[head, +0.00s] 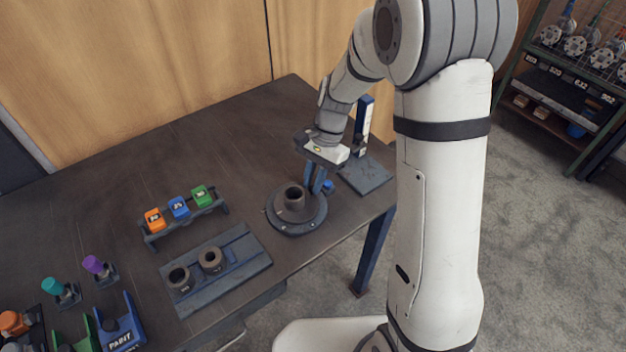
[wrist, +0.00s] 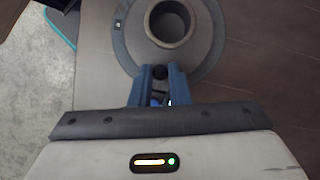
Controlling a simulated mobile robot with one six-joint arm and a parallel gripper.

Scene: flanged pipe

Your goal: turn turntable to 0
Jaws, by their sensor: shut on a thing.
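The turntable (head: 309,219) is a round dark grey disc near the front right part of the table, with an upright hollow flanged pipe (head: 294,199) at its middle. In the wrist view the disc (wrist: 210,68) and the pipe's open round mouth (wrist: 172,22) fill the top. My gripper (head: 314,190) reaches down at the disc's far right edge. In the wrist view its blue fingers (wrist: 158,76) are closed around a small dark peg or knob (wrist: 160,72) at the disc's rim, beside the pipe. The angle marks cannot be read.
A blue post on a grey base plate (head: 368,175) stands close behind and right of my gripper. A rack with orange, blue and green blocks (head: 178,208) and a plate with two dark rings (head: 240,245) lie to the left. The table's front edge is near the turntable.

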